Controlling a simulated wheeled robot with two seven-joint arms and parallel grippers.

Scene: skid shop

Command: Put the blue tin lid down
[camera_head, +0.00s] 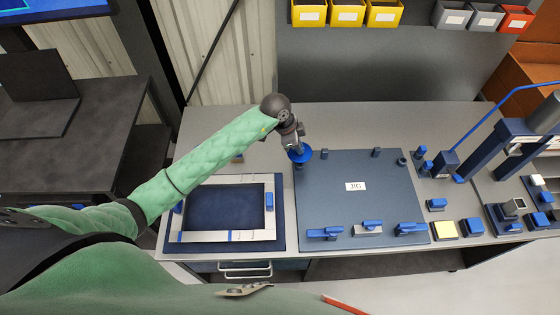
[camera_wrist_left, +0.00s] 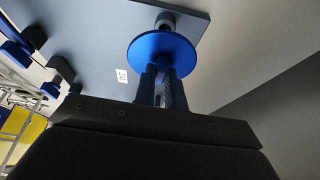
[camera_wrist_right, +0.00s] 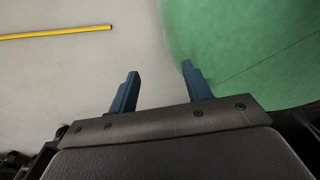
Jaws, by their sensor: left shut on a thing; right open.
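The blue tin lid (camera_head: 304,155) is a round blue disc at the tip of my left gripper (camera_head: 297,146), near the top left corner of the jig board. In the left wrist view the lid (camera_wrist_left: 163,50) sits across the ends of my left fingers (camera_wrist_left: 163,84), which are shut on it from below in the picture. A grey round part (camera_wrist_left: 165,22) shows just beyond the lid at the board's corner. Whether the lid touches it, I cannot tell. My right gripper (camera_wrist_right: 158,85) is open and empty in the right wrist view.
The jig board (camera_head: 335,190) lies on the grey bench (camera_head: 235,120), with blue clamps (camera_head: 368,226) along its front. A framed tray (camera_head: 278,235) lies to its left. Blue fixtures (camera_head: 447,162) stand to the right. Yellow bins (camera_head: 346,14) hang at the back.

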